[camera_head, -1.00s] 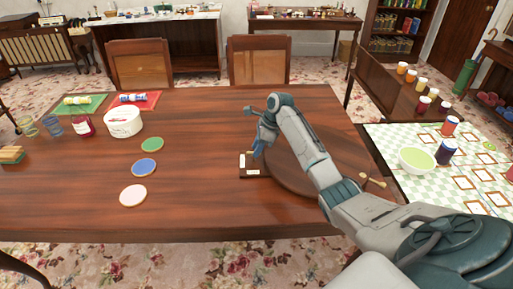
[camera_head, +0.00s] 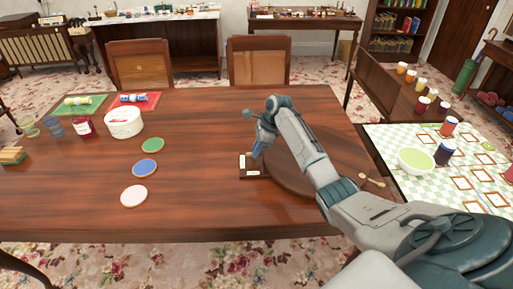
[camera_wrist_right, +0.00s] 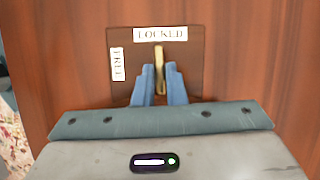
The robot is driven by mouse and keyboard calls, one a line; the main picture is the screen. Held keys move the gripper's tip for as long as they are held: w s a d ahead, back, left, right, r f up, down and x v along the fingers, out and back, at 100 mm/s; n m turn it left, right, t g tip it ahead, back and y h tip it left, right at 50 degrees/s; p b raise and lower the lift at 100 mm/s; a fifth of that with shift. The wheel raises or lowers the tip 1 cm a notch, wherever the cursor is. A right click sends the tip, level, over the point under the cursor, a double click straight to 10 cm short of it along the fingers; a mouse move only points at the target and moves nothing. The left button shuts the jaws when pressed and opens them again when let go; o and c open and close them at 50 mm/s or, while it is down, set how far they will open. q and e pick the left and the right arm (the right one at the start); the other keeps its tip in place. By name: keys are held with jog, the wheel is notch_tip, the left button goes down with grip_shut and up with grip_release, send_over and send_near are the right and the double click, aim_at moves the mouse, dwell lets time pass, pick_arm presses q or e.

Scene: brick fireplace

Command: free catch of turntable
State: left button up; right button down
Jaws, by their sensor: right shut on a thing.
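The turntable (camera_head: 300,175) is a round dark wooden disc on the table, partly hidden by my right arm. At its left edge sits the catch's dark plate (camera_head: 246,174). The right wrist view shows this plate (camera_wrist_right: 125,83) with a LOCKED label (camera_wrist_right: 160,34) and a sideways FREE label (camera_wrist_right: 118,64). A brass lever (camera_wrist_right: 159,66) stands on the plate and points at LOCKED. My right gripper (camera_head: 257,153) is at the plate, its blue fingers (camera_wrist_right: 160,85) shut on the lever from both sides. My left gripper is not in view.
A wooden peg-like piece (camera_head: 372,180) shows at the turntable's right edge. A checked side table (camera_head: 400,190) with a bowl (camera_head: 416,160) is at right.

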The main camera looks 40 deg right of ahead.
jog(key=shift+w+r+n+g+y+p, duration=0.15)
jog(key=shift+r+n+g+y+p, duration=0.2)
jog(key=shift+n+p, duration=1.15)
jog(key=shift+w+f+n+g+p, duration=0.15)
jog(key=shift+n+g+p, duration=0.25)
jog(key=shift+n, duration=0.5)
jog(key=shift+f+n+g, duration=0.1)
jog(key=shift+n+g, duration=0.35)
jog(key=shift+n, duration=0.45)
jog(key=n, duration=0.1)
jog(key=n+g+b, duration=0.1)
jog(key=n, duration=0.1)
jog(key=shift+w+f+n, duration=0.1)
jog(key=shift+w+n, duration=0.1)
jog(key=shift+n, duration=0.1)
jog(key=n+g+b, duration=0.1)
jog(key=n, duration=0.1)
jog(key=n+h+b, duration=0.1)
jog(key=n, duration=0.1)
jog(key=shift+w+a+g, duration=0.1)
jog(key=shift+w+g, duration=0.05)
jog(key=shift+g, duration=0.25)
jog(key=shift+n+g+h+b, duration=0.35)
jog(key=shift+n+h, duration=0.2)
jog(key=shift+n, duration=0.95)
jog(key=shift+a, duration=0.1)
jog(key=shift+w, duration=0.1)
